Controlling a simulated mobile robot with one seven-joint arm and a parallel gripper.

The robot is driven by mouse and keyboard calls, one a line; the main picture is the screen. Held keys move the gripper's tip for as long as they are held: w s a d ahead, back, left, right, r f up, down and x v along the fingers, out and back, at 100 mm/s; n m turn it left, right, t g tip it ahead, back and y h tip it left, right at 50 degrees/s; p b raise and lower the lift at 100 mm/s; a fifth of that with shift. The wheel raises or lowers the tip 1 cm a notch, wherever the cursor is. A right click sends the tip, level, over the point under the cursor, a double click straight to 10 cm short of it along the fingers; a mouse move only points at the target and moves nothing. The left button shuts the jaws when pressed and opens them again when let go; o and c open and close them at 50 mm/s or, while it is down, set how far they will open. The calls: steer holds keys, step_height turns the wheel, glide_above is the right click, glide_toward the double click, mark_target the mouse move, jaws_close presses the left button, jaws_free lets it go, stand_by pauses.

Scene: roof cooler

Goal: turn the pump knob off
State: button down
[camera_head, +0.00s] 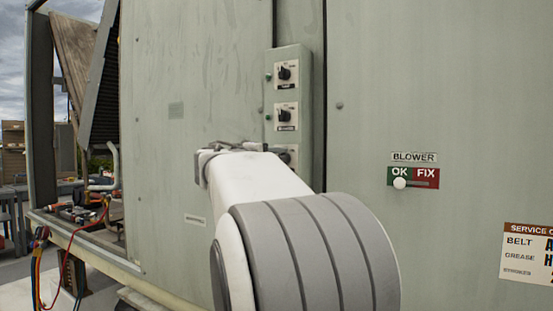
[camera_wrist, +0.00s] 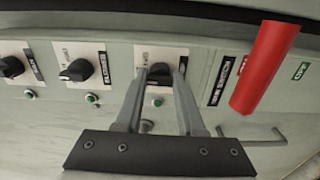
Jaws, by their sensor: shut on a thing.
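A grey-green control box (camera_head: 301,95) on the unit's wall carries a column of black rotary knobs. The top knob (camera_head: 285,73) and middle knob (camera_head: 284,116) show clearly in the head view; my arm mostly hides the lowest one. In the wrist view, three knobs sit in a row: the left (camera_wrist: 11,67), the middle (camera_wrist: 76,70) and the right (camera_wrist: 160,73). My gripper (camera_wrist: 160,76) has one finger on each side of the right knob and is shut on it. I cannot read which label says pump. A green light sits beside each knob.
A red handle (camera_wrist: 265,65) stands out just right of my gripper in the wrist view, near a bent metal rod (camera_wrist: 262,138). A BLOWER slider plate (camera_head: 413,177) is on the right panel. Hoses and parts (camera_head: 88,212) lie at the open left bay.

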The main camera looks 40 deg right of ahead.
steer(key=shift+n, duration=0.4)
steer(key=c, duration=0.5)
jaws_free()
steer(key=v, duration=1.7)
steer(key=shift+s+a+b, duration=0.15)
steer(key=shift+a+b, duration=0.1)
steer(key=shift+b, duration=0.15)
steer(key=s+a+f+m+g+y+p, duration=0.1)
steer(key=s+a+f+y+p, duration=0.15)
steer(key=s+f+y, duration=0.35)
steer(key=s+a+f+y+p, duration=0.1)
steer(key=s+f+y+p, duration=0.2)
steer(key=s+f, duration=0.35)
steer(key=s+a+f+m+y+p, duration=0.1)
steer(key=s+a+f+y, duration=0.1)
steer(key=a+f, duration=0.1)
steer(key=s+a+f+m+y+p, duration=0.1)
steer(key=s+a+f+y+p, duration=0.1)
steer(key=s+a+f+y, duration=0.1)
steer(key=s+a+f+m+y+p, duration=0.1)
steer(key=s+a+f+m+y, duration=0.1)
steer(key=a+f, duration=0.2)
steer(key=shift+s+a+f+y, duration=0.1)
steer(key=shift+a+y, duration=0.05)
steer(key=shift+a, duration=0.3)
steer(key=shift+s+a+f+y, duration=0.1)
steer(key=shift+s+a+y, duration=0.05)
steer(key=shift+a, duration=0.3)
